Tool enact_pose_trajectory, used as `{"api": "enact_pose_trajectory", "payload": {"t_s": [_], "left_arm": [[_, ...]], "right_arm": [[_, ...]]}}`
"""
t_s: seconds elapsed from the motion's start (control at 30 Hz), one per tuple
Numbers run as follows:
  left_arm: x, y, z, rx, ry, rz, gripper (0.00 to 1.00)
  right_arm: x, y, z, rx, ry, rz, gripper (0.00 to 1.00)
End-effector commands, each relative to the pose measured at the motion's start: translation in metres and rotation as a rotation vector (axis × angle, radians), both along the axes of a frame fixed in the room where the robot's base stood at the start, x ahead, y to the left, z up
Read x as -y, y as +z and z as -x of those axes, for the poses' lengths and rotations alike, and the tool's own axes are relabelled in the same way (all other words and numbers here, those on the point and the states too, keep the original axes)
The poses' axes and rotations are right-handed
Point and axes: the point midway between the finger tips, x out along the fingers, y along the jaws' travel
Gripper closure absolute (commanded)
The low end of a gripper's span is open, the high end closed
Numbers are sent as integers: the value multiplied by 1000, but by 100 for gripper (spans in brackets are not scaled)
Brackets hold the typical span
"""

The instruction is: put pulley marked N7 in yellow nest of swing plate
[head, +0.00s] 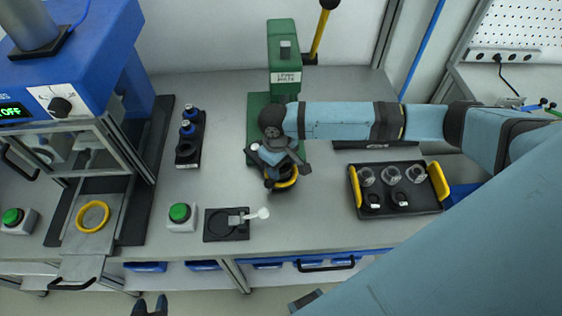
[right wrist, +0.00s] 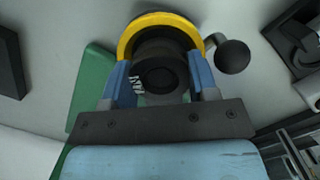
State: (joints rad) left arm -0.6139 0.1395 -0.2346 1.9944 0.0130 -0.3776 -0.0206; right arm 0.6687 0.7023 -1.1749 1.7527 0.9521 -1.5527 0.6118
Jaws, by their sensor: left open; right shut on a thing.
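My right gripper (head: 280,172) is shut on a dark round pulley (right wrist: 160,75), at the foot of the green press (head: 284,62). In the right wrist view the pulley is between the two blue fingers, with white marks at its left that I cannot read. The yellow nest (right wrist: 165,20) curves around the pulley's far side, with a black knob (right wrist: 232,55) beside it. The nest also shows under the gripper in the head view (head: 288,183). I cannot tell whether the pulley is seated. My left gripper (head: 150,306) is open and empty at the bottom edge.
A black tray (head: 400,210) with clear and black parts stands at the right. A blue machine (head: 85,75) with a yellow ring (head: 93,216) on its slide stands left. A green button (head: 181,214), black fixture (head: 226,224) and dark rack (head: 190,140) stand between.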

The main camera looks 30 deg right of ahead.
Motion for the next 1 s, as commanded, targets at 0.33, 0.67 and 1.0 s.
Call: {"api": "enact_pose_trajectory", "payload": {"t_s": [0.33,0.67,1.0], "left_arm": [[0,1,0,0,0,0,57],[0,-8,1,-3,-1,0,57],[0,-11,1,-3,-1,0,57]], "right_arm": [[0,-1,0,0,0,0,36],[0,23,-2,4,-1,-1,36],[-4,98,-11,3,-1,-2,36]]}}
